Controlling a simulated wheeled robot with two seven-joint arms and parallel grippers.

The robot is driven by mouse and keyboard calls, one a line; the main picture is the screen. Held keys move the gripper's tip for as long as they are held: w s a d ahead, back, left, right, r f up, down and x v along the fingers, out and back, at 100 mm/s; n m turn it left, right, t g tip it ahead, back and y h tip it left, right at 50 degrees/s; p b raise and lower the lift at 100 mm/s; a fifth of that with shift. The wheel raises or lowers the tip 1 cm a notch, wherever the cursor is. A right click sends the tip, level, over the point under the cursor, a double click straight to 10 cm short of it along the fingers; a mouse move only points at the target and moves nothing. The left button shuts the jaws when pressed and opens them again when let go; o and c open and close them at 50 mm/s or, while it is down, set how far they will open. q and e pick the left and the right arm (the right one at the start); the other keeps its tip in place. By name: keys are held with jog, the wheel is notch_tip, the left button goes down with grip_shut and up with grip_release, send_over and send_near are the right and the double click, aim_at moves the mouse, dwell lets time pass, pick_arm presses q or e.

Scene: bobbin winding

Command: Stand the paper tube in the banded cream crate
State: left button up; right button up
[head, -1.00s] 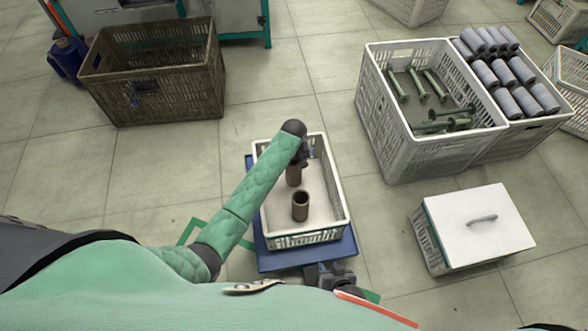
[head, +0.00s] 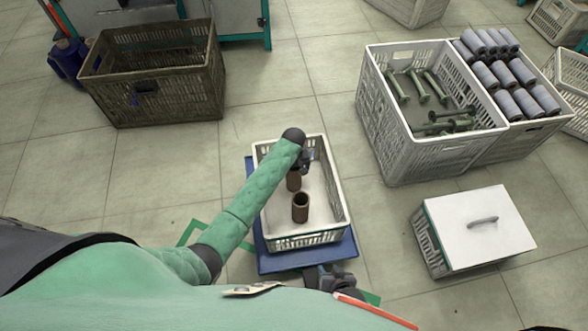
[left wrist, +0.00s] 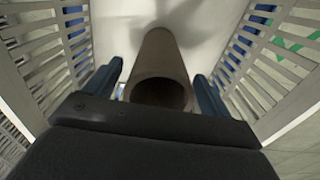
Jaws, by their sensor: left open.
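The cream crate (head: 345,218) has slatted walls and sits on a blue platform. Two brown paper tubes stand upright on its pale floor: a nearer tube (head: 300,208) and a farther tube (head: 293,181), partly hidden by my left arm. My left gripper (head: 304,162) is inside the crate's far part, beside the farther tube. In the left wrist view, a tube (left wrist: 160,80) with its open end facing the camera stands between the two blue, spread fingers. My right gripper (head: 335,280) is low at the platform's front edge, mostly unclear.
A blue platform (head: 290,262) lies under the crate. A brown crate (head: 165,95) stands far left. A grey crate (head: 425,160) with green bobbins and another with grey rolls (head: 505,75) stand right. A white-lidded crate (head: 480,240) is at lower right. Floor between is clear.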

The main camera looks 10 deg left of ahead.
pick_arm(q)
notch_tip(320, 180, up, 12)
jog(key=p, duration=0.1)
dwell(0.5)
dwell(0.5)
